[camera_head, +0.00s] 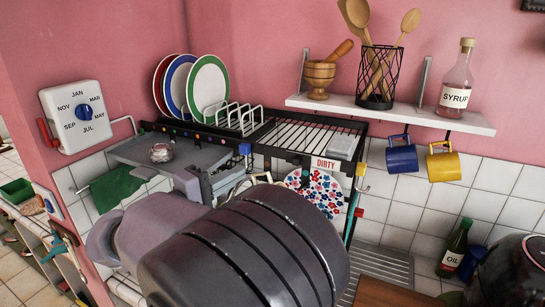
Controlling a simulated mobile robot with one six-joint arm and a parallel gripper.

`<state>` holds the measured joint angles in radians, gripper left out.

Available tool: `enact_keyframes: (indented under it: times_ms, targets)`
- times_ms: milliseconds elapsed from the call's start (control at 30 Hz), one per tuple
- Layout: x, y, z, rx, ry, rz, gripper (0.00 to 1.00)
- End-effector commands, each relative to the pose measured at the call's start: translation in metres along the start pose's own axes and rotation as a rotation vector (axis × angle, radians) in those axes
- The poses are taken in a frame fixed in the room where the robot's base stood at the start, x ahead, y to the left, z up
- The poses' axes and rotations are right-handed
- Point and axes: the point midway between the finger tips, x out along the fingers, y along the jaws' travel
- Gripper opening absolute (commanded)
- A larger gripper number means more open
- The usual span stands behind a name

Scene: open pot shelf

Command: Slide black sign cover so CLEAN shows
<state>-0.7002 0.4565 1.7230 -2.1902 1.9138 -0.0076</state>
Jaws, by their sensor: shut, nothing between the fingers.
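The sign (326,164) hangs on the front edge of the black rack and shows DIRTY in red letters on white. The black sign cover (296,159) appears to be the dark piece just left of that word; its edges blend with the black rack. No CLEAN lettering shows. My gripper (238,169) is shut and empty, in front of the rack and left of the sign, apart from the cover. My dark arm hides much of the area below it.
The rack (300,137) holds plates (208,82) at its back left. A flowered plate (314,191) sits below the sign. A wall shelf (400,113) with a syrup bottle (456,80) and hanging mugs (401,157) is at right. A dial box (80,115) is at left.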

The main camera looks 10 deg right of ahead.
Motion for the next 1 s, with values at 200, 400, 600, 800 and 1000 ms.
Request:
enact_keyframes:
  times_ms: [200,400,600,800,1000]
  targets:
    - [0.003,-0.001,0.001,0.0,-0.002,-0.002,0.0]
    - [0.035,-0.002,0.002,-0.001,-0.006,-0.002,0.0]
    - [0.08,-0.002,0.003,-0.001,-0.006,-0.003,0.0]
    - [0.106,-0.002,0.018,-0.001,-0.003,-0.002,0.0]
    - [0.11,-0.001,0.038,-0.001,-0.001,-0.003,0.0]
